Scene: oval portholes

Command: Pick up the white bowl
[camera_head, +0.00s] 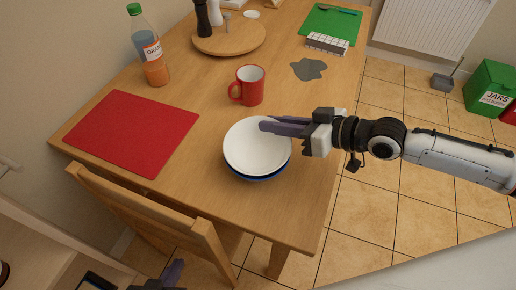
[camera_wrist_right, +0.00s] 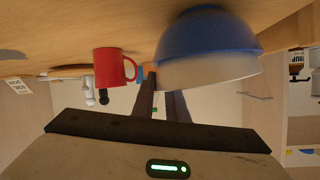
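The white bowl (camera_head: 255,148) sits nested in a blue bowl (camera_head: 262,177) near the front edge of the wooden table. In the right wrist view, which is upside down, the white bowl (camera_wrist_right: 210,72) shows below the blue bowl (camera_wrist_right: 205,35). My right gripper (camera_head: 272,126) reaches in from the right at the white bowl's far right rim. Its two fingers (camera_wrist_right: 162,95) stand apart, one outside the rim and one partly hidden behind the bowl wall. My left gripper (camera_head: 172,274) is partly in view at the bottom edge, low beside the chair; its opening is unclear.
A red mug (camera_head: 250,86) stands behind the bowls. A red mat (camera_head: 131,132) lies to the left, with an orange bottle (camera_head: 150,52) behind it. A grey spill (camera_head: 308,69) and a round board (camera_head: 229,38) lie farther back. A chair (camera_head: 150,215) stands at the front.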

